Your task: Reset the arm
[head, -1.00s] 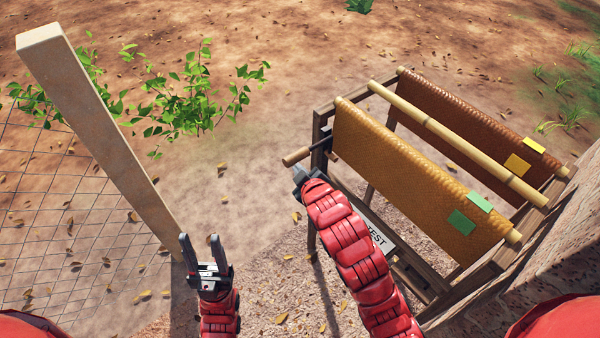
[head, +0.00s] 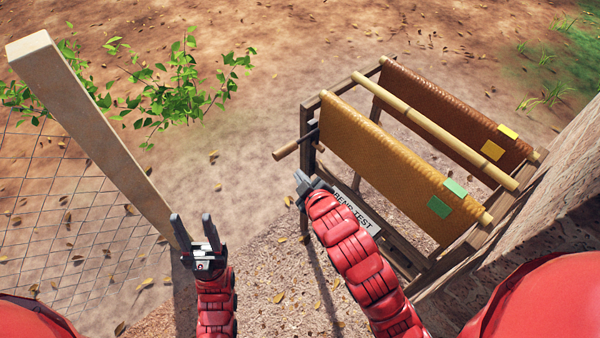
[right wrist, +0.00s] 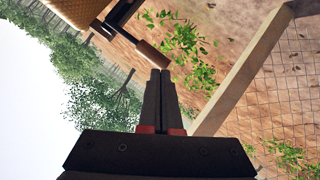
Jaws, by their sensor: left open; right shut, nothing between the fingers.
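My left gripper (head: 196,234) is open and empty, with its fingers pointing up beside the wooden post. My right gripper (head: 300,180) is near the left end of the roller rack (head: 308,125), just below the crank handle (head: 297,144). In the right wrist view my right gripper's fingers (right wrist: 161,74) are shut with nothing between them. The crank handle also shows there (right wrist: 152,58), just beyond the fingertips and apart from them as far as I can tell. The rack carries an ochre sheet (head: 385,160) and a brown sheet (head: 450,110).
A bare bamboo roller (head: 430,125) lies between the sheets. A sign (head: 357,211) sits low on the rack, partly hidden by my right arm. A wooden post (head: 95,135) with wire fence (head: 60,220) stands at left. A tree trunk (head: 560,180) stands at right. Ground between the grippers is clear.

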